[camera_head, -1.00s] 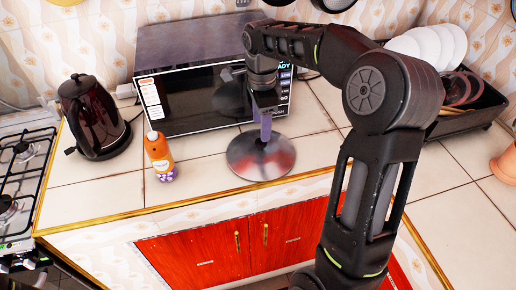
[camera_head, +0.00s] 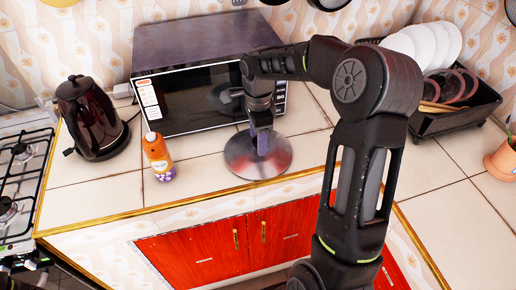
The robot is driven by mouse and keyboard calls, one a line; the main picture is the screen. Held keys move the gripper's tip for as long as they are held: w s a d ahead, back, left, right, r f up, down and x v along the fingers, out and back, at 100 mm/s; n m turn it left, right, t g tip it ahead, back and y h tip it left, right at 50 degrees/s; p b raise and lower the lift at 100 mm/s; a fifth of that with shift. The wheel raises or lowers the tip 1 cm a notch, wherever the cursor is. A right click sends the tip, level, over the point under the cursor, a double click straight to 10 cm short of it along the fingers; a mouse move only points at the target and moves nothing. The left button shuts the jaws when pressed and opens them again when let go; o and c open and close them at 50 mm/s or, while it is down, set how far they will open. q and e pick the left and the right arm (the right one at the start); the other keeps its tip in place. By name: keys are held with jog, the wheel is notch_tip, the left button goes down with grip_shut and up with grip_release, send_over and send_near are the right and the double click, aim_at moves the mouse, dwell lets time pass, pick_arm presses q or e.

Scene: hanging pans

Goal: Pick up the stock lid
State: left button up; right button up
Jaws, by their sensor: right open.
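The stock lid (camera_head: 240,163) is a round, shiny metal disc lying on the tiled counter in front of the microwave. My right gripper (camera_head: 262,150) points down over the middle of the lid, with its fingers around or just above where a knob would be. The fingers hide the lid's middle, so I cannot tell whether they touch it. The right gripper is open. My left gripper is not in view.
A microwave (camera_head: 190,95) stands close behind the lid. An orange bottle (camera_head: 158,155) and a dark kettle (camera_head: 92,115) stand to the left. A dish rack (camera_head: 460,118) with plates is at the right. The counter's front edge is just before the lid.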

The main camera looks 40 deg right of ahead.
jog(key=shift+f, duration=0.8)
grip_shut()
dwell(0.4)
